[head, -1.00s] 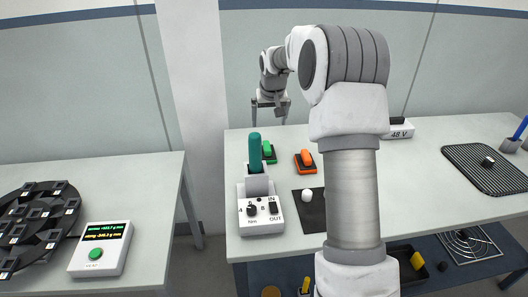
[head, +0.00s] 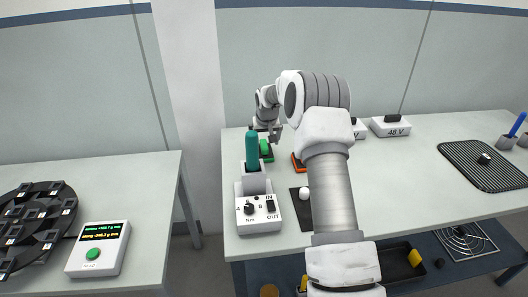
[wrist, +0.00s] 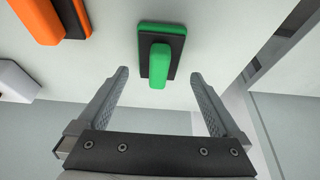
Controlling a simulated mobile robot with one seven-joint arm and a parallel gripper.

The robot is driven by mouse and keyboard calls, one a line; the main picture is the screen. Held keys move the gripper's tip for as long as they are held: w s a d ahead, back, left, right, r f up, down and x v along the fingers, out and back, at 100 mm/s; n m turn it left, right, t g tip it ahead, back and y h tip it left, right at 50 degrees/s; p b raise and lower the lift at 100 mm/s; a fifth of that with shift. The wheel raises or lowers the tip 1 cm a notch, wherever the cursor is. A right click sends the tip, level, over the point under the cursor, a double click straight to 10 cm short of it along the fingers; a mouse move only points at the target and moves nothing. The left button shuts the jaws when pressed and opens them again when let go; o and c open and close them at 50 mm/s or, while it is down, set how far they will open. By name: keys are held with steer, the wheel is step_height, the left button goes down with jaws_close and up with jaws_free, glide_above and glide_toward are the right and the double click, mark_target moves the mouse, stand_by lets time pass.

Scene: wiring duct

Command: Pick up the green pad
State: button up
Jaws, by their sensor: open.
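The green pad (wrist: 158,62) has a raised green grip on a dark base and lies on the bench top. In the wrist view it is just ahead of the fingertips, between their lines. In the head view the green pad (head: 265,149) shows behind the teal-handled tool. My gripper (wrist: 160,75) is open and empty, with a finger on each side of the pad's line. In the head view my gripper (head: 266,134) is small, just above the pad; whether it touches cannot be told.
An orange pad (wrist: 62,20) lies left of the green one in the wrist view. The teal-handled tool (head: 252,146) stands upright in a grey holder by the control box (head: 259,214). My arm hides part of the bench (head: 400,190). A side table (head: 130,190) stands left across a gap.

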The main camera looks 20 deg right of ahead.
mark_target(264, 144)
steer(key=x, duration=0.4)
steer(key=shift+w+d+f, duration=0.1)
steer(key=shift+f, duration=0.1)
steer(key=c, duration=1.2)
steer(key=shift+r, duration=0.15)
step_height(264, 144, up, 4)
steer(key=shift+r, duration=0.2)
steer(key=s+d+r, duration=0.2)
steer(key=d, duration=0.1)
steer(key=s+d+r, duration=0.2)
steer(key=d, duration=0.1)
steer(key=s+d+r, duration=0.2)
steer(key=d, duration=0.2)
steer(key=shift+r, duration=0.2)
